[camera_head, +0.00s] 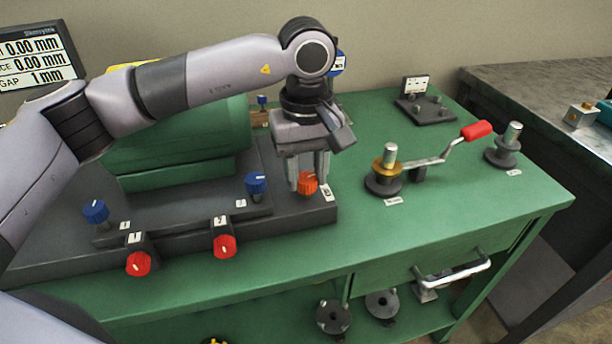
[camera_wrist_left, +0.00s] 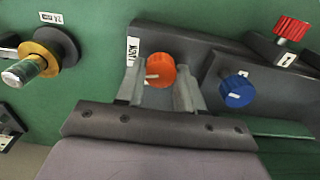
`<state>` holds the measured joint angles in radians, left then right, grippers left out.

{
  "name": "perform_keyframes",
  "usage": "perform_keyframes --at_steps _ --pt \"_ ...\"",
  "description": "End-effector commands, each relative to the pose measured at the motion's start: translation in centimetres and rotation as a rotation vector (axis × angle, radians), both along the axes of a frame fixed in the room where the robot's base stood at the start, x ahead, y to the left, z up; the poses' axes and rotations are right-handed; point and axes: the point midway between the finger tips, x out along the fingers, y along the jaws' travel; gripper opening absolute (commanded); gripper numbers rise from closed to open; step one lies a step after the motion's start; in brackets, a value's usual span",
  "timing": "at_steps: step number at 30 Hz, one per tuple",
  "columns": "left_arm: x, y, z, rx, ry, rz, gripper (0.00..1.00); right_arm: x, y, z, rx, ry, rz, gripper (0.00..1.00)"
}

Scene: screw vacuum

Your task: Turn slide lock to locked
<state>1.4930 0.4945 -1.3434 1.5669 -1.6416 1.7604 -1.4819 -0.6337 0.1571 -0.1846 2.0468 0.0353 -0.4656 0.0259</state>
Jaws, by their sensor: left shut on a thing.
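The slide lock is an orange knob (camera_head: 307,183) at the right end of the dark grey base of the machine, beside a small white label (camera_head: 327,193). It also shows in the left wrist view (camera_wrist_left: 160,70), where a short white mark on its face points to the left. My left gripper (camera_head: 307,173) comes down from above with one finger on each side of the knob. It is shut on the orange knob, and the fingers hide part of its sides. The label's lettering is too small to read surely. My right gripper is not in view.
Blue knobs (camera_head: 257,184) (camera_head: 96,211) and red knobs (camera_head: 224,246) (camera_head: 138,263) sit on the machine's base (camera_head: 190,215) near the left gripper. A red-handled crank (camera_head: 476,131) and a post with a brass collar (camera_head: 385,164) stand to the right. The green bench top (camera_head: 420,225) is clear in front.

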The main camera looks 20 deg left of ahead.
Motion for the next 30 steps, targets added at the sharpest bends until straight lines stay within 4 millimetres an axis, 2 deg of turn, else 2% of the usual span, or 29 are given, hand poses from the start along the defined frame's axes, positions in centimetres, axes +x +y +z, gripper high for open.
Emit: perform_keyframes --at_steps 12,30 --pt "-0.02 -0.06 -0.06 0.001 0.001 -0.237 0.07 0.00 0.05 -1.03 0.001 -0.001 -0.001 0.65" --pt "-0.03 -0.07 0.01 0.000 0.001 -0.289 0.07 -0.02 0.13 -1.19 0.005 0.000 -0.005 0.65"
